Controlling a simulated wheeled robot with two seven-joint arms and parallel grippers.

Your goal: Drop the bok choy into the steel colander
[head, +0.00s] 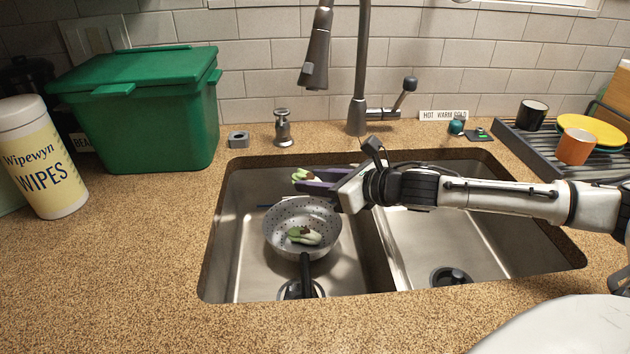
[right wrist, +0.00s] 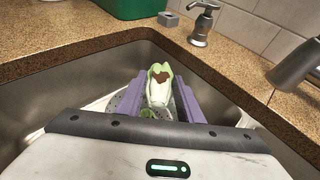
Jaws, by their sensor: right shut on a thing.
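The steel colander (head: 272,236), a perforated bowl with a black handle towards the front, sits in the left sink basin. One bok choy (head: 304,236) lies inside it. My right gripper (head: 306,182) reaches in from the right and is shut on another bok choy (head: 301,174), above the colander's far rim. In the right wrist view this held bok choy (right wrist: 159,86), pale green and white with a brown patch, stands between the purple fingers. Part of the colander (right wrist: 116,101) shows behind and below the fingers. My left gripper is not in view.
The faucet (head: 360,75) rises behind the sink. A divider (head: 378,262) separates the left basin from the empty right basin (head: 450,243). A green bin (head: 150,125) and a wipes canister (head: 40,160) stand left. A drying rack (head: 530,150) with cups and plates stands right.

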